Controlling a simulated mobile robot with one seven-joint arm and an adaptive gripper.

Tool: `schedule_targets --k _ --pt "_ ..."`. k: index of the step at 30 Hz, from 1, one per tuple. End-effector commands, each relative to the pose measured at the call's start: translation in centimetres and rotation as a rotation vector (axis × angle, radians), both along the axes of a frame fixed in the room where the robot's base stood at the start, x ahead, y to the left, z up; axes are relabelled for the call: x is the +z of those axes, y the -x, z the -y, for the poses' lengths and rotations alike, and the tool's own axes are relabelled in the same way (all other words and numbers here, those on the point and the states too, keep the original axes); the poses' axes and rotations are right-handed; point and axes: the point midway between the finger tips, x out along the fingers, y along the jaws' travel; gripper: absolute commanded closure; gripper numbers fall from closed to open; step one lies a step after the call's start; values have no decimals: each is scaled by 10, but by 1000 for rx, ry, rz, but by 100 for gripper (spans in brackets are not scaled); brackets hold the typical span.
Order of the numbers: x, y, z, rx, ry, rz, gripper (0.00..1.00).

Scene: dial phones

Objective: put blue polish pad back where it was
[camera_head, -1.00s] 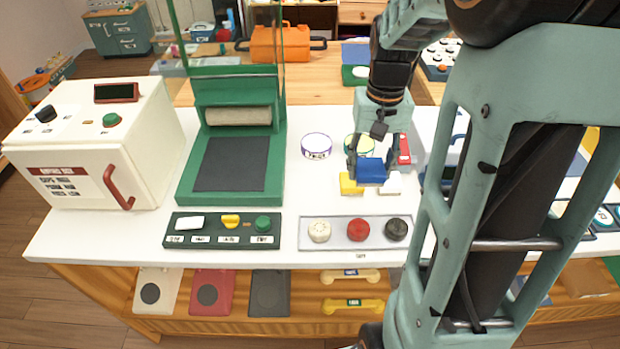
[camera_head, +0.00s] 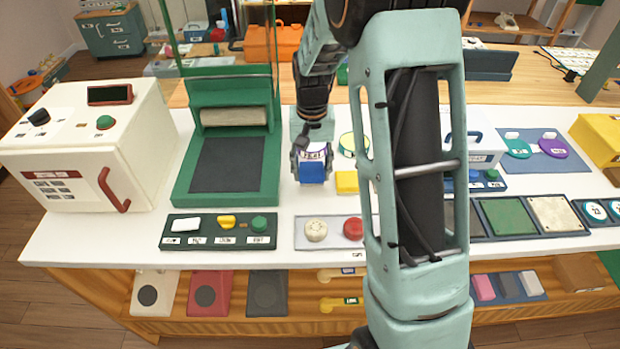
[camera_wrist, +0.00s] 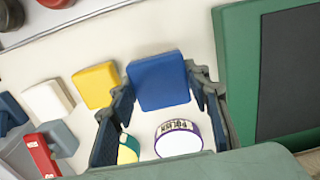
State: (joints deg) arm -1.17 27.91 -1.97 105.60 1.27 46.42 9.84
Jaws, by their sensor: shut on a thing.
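My gripper (camera_head: 312,163) is shut on the blue polish pad (camera_head: 313,173), over the white counter left of the yellow pad (camera_head: 346,182). In the wrist view the blue pad (camera_wrist: 158,82) sits between the two fingers. The yellow pad (camera_wrist: 96,85) and a white pad (camera_wrist: 47,100) stand in a row to its left. A white disc with a purple rim and a POLISH label (camera_wrist: 179,138) shows close to the gripper; in the head view the gripper partly hides it. My arm hides part of the counter right of the yellow pad.
The green press (camera_head: 228,160) stands close on the left. A grey tray with round knobs (camera_head: 334,235) and a dark green tray (camera_head: 205,240) lie along the front edge. A green-and-yellow-rimmed disc (camera_head: 347,143) lies to the right. Bare counter shows between gripper and grey tray.

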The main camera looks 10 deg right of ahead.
Motion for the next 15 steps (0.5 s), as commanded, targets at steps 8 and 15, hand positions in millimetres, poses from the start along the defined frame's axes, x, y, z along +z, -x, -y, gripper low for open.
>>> schedule_targets --k 8,15 --pt "-36 -3 -4 0 0 -2 83" --pt "-37 -3 -4 1 0 -1 83"
